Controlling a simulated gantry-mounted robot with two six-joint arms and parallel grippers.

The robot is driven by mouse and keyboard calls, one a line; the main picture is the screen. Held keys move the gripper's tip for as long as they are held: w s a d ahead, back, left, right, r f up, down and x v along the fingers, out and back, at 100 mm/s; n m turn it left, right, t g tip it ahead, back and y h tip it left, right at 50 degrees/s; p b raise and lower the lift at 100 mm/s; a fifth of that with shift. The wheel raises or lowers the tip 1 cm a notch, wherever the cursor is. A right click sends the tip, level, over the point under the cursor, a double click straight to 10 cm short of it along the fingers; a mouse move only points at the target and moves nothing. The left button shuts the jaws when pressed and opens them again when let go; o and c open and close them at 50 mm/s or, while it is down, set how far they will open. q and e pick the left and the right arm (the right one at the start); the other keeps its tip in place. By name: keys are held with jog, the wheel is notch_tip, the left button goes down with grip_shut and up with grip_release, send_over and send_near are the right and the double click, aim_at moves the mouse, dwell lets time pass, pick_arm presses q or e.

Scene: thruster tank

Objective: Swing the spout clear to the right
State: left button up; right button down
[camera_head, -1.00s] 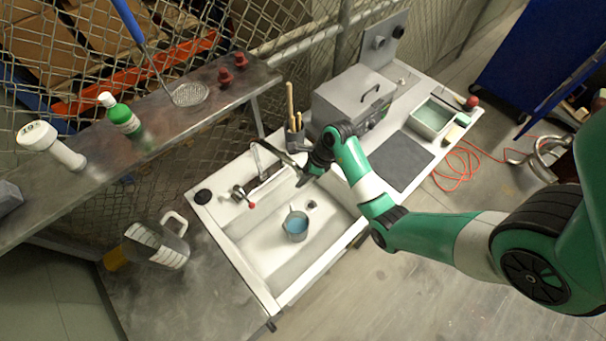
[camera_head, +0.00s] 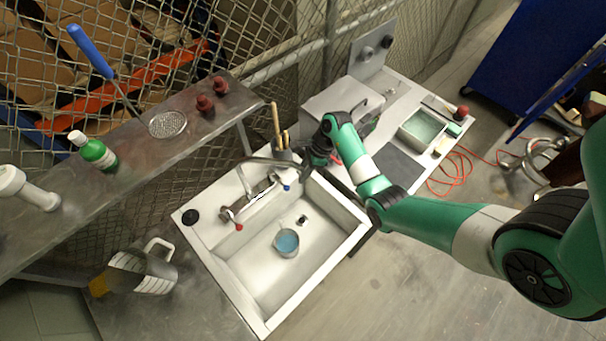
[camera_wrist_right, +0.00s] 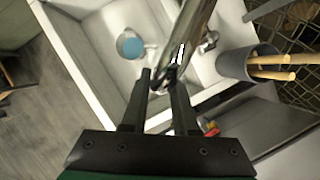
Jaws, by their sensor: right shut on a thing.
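The chrome spout (camera_head: 268,161) rises from the faucet behind the white sink (camera_head: 272,277) and now reaches right, towards the sink's right end. My right gripper (camera_head: 306,164) is shut on its free end. In the right wrist view the spout (camera_wrist_right: 192,35) runs down between the two dark fingers of my gripper (camera_wrist_right: 161,85). The faucet has a red-tipped handle (camera_head: 239,227) on the left and a blue-tipped one (camera_head: 287,187) on the right. My left gripper is not in view.
A metal cup of blue liquid (camera_head: 287,243) stands in the basin near the drain (camera_head: 302,219), clear of the spout. A holder with wooden-handled tools (camera_head: 284,154) stands close behind the spout. A grey box (camera_head: 343,96) is behind my gripper. A pitcher (camera_head: 158,270) stands left.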

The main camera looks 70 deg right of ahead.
jog(key=c, duration=0.7)
grip_release()
jog(key=shift+w, duration=0.15)
jog(key=p+v, duration=0.4)
jog(key=v, duration=0.7)
jog(key=shift+d+r, duration=0.1)
jog(key=shift+r, duration=0.2)
